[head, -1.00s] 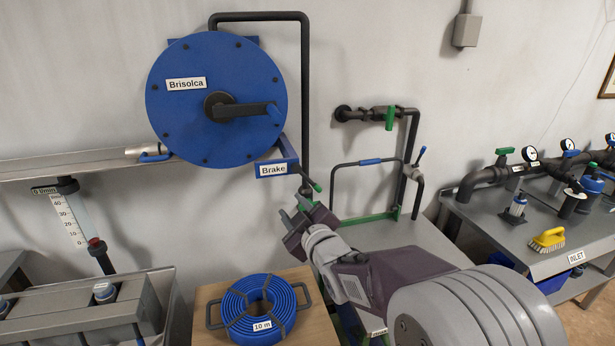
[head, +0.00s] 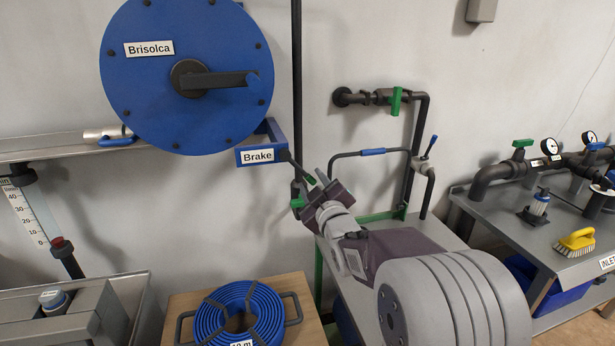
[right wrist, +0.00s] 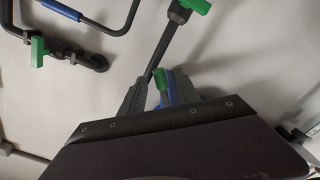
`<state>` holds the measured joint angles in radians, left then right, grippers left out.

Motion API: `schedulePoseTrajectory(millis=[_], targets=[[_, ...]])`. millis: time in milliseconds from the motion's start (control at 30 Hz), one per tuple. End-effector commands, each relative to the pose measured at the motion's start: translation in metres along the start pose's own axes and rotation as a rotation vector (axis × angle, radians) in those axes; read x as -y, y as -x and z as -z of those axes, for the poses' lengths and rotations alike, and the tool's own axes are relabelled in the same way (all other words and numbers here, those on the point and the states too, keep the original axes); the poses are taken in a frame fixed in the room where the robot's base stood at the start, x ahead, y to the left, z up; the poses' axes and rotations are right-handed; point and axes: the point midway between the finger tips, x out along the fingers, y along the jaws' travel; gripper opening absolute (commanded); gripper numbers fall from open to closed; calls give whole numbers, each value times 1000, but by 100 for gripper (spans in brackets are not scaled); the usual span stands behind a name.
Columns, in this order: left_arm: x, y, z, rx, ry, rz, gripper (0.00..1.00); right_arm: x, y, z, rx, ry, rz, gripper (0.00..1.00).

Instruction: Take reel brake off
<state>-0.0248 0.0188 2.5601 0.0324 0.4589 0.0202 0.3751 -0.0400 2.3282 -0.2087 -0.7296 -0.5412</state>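The reel brake is a dark lever (head: 298,166) with a green tip, sticking out down-right from the blue bracket labelled "Brake" (head: 257,156), under the blue hose reel (head: 185,75). My right gripper (head: 322,190) is at the lever's green end, its fingers apart on either side of the tip as far as I can see. In the right wrist view, a green tip (right wrist: 160,77) shows between the spread fingers, with blue behind it. I cannot tell whether either finger touches the lever. My left gripper is not in view.
A dark vertical pipe (head: 296,80) with a green handle at its lower end stands close behind my right gripper. A wall pipe with a green valve (head: 396,101) is to the right. A coiled blue hose (head: 240,310) lies below. A bench with gauges (head: 560,215) is far right.

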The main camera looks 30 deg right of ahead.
Motion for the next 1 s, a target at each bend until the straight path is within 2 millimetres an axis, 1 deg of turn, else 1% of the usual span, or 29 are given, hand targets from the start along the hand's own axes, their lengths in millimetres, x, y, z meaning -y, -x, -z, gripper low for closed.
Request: schedulePoseTrajectory(millis=[33,100,233,367,567,667,700,733,1000], targets=[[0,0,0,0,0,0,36,1,-11,0,1,0,2,38],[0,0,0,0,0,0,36,2,-24,-1,1,0,3,38],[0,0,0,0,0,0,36,1,-42,0,1,0,2,38],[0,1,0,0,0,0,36,0,-49,0,0,-1,1,38],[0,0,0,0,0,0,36,0,-49,0,0,0,1,38],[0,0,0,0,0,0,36,1,-49,0,1,0,1,13],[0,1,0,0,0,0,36,1,-49,0,1,0,1,2],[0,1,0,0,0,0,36,1,-49,0,1,0,1,0],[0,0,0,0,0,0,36,1,-49,0,1,0,1,0]])
